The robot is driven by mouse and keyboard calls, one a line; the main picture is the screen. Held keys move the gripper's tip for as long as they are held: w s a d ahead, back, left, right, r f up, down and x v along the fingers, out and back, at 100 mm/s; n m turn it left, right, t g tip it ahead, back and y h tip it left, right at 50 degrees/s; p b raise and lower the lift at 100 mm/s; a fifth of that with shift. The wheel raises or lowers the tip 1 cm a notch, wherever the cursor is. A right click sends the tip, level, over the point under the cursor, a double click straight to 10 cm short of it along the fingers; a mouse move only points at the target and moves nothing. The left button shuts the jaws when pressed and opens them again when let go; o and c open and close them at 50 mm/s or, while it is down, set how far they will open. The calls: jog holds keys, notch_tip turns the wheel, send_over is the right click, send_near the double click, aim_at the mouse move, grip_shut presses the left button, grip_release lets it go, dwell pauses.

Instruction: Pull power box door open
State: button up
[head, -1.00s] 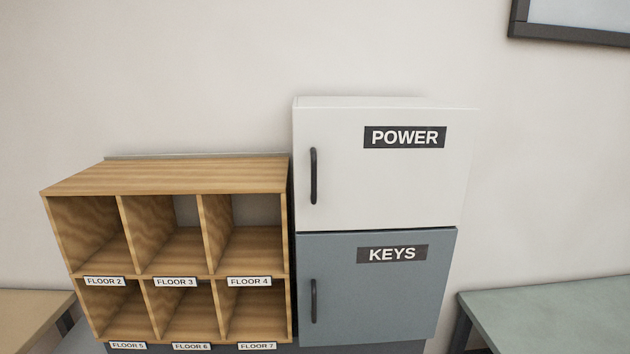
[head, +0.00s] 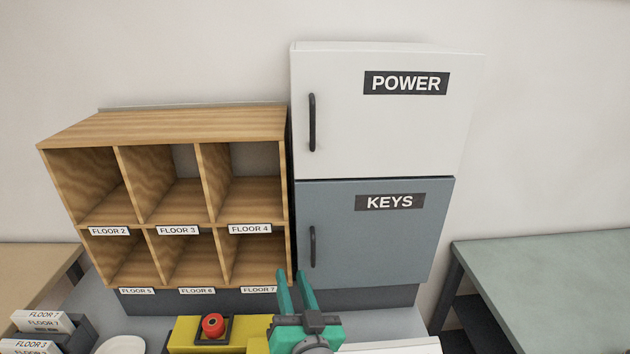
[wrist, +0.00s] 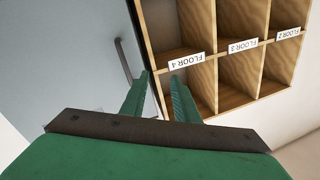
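The white power box (head: 400,140) stands on top of the blue-grey keys box, and its door is shut. Its dark vertical handle (head: 312,122) is on the door's left side. My gripper (head: 295,277) is low in the head view, in front of the shelf's right edge and the keys box, well below the power box handle. In the wrist view my gripper (wrist: 160,78) has its two green fingers spread apart with nothing between them. A grey vertical handle (wrist: 124,60) shows just left of the fingers there; I cannot tell which door it belongs to.
The keys box (head: 385,240) below is shut and has its own handle (head: 312,247). A wooden pigeonhole shelf (head: 190,125) stands close on the left. A yellow box with a red button (head: 212,325) is in front. A greenish table (head: 550,280) is at right.

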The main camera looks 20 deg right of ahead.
jog(key=w+d+r+n, duration=0.1)
jog(key=d+r, duration=0.1)
jog(key=r, duration=0.6)
jog(key=w+d+r+n, duration=0.1)
jog(key=d+r, duration=0.1)
jog(key=r, duration=0.5)
jog(key=n, duration=0.2)
send_near(313, 126)
jog(key=w, duration=0.8)
jog(key=shift+w+d+r, duration=0.15)
jog(key=shift+w+d, duration=0.1)
jog(key=shift+d, duration=0.05)
grip_shut()
